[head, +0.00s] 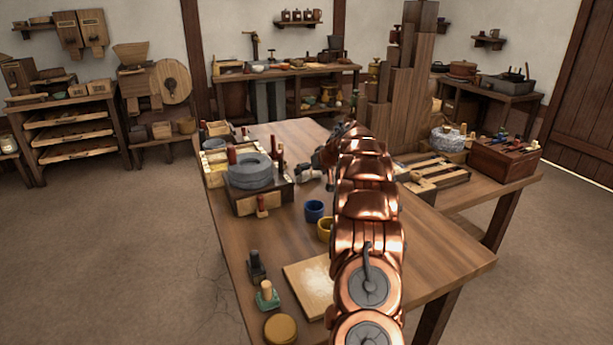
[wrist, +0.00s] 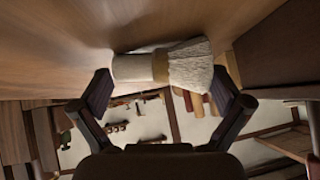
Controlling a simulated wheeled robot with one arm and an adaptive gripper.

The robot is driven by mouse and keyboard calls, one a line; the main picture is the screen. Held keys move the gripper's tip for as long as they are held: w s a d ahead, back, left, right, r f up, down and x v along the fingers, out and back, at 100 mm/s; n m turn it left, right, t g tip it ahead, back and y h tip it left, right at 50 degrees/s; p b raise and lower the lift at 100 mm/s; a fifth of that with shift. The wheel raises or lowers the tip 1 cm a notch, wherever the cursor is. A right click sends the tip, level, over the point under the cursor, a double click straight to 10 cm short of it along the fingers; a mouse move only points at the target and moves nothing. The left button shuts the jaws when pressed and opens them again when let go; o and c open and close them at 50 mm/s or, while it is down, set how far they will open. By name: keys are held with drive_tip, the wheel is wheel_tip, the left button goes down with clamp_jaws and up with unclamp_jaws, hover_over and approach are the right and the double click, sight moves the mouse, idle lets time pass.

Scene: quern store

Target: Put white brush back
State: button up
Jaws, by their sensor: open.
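The white brush (wrist: 133,68) lies on the wooden table top (wrist: 60,40) in the wrist view, with a pale cylindrical handle at left and cream bristles at right. My gripper (wrist: 163,76) is open, with one finger near each end of the brush. The brush lies across the gap just beyond the fingertips; I cannot tell whether they touch it. In the head view my gripper (head: 326,165) is low over the table (head: 430,245), partly hidden by my copper arm. A pale bit beside it may be the brush, too small to tell.
A stone quern (head: 250,170) stands left of my gripper. A wooden box (head: 503,160) of coloured-handled tools stands at right. The table's right front is clear.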

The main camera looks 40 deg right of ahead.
drive_tip(key=shift+w+f, duration=0.35)
drive_tip(key=shift+f, duration=0.05)
drive_tip(key=shift+d, duration=0.1)
drive_tip(key=c, duration=0.9)
wheel_tip(320, 180, up, 10)
drive_tip(key=shift+r+p, duration=0.1)
drive_tip(key=shift+p, duration=0.35)
drive_tip(key=shift+c, duration=0.2)
